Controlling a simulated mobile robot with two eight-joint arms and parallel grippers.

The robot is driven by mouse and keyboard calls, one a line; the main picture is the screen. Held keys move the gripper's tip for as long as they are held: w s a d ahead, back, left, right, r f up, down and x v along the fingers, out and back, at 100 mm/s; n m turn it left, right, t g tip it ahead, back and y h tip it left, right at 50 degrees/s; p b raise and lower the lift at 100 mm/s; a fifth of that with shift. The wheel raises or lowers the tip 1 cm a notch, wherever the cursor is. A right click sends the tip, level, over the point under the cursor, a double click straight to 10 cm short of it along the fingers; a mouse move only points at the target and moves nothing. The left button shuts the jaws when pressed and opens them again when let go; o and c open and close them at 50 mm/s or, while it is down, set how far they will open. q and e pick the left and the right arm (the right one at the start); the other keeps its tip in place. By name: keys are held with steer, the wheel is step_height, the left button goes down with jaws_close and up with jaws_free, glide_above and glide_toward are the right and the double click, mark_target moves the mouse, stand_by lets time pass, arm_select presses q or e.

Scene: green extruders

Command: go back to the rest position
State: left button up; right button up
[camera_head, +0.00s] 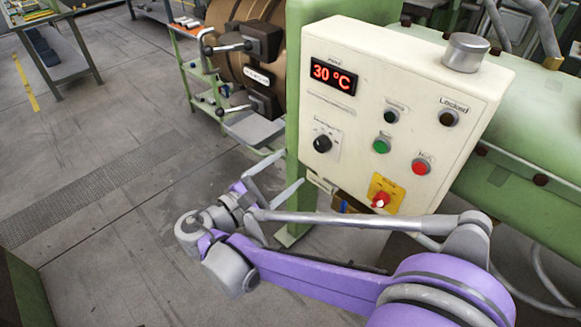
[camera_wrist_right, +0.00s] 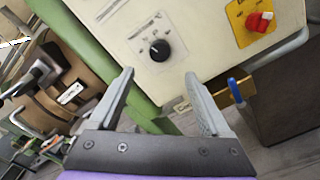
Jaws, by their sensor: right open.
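My right gripper (camera_wrist_right: 158,92) is open and empty in the right wrist view. Its two grey fingers point at the lower part of the cream control panel (camera_wrist_right: 190,30), with the black rotary knob (camera_wrist_right: 159,50) showing between and beyond the fingertips, apart from them. In the head view my right arm comes in from the lower right, and its gripper (camera_head: 278,180) is in front of and below the left edge of the control panel (camera_head: 400,70). The black knob (camera_head: 322,143) shows above the gripper there. My left gripper is not in view.
The panel carries a 30 °C display (camera_head: 332,74), a green button (camera_head: 381,146), a red button (camera_head: 421,167) and a red switch on a yellow plate (camera_head: 385,194). Green machinery (camera_head: 530,130) stands behind. A shelf cart (camera_head: 196,70) is further back.

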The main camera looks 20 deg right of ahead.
stand_by(0.3)
steer(key=s+d+f+m+g+y, duration=0.3)
steer(key=s+d+f+m+y, duration=0.35)
steer(key=s+f+y, duration=0.45)
steer(key=s+a+f+m+t+y, duration=0.1)
steer(key=s+a+f+m+y, duration=0.4)
steer(key=s+a+f+m, duration=0.1)
steer(key=shift+a+f+m+t+y, duration=0.3)
steer(key=shift+a+m+t, duration=0.15)
steer(key=shift+m, duration=0.6)
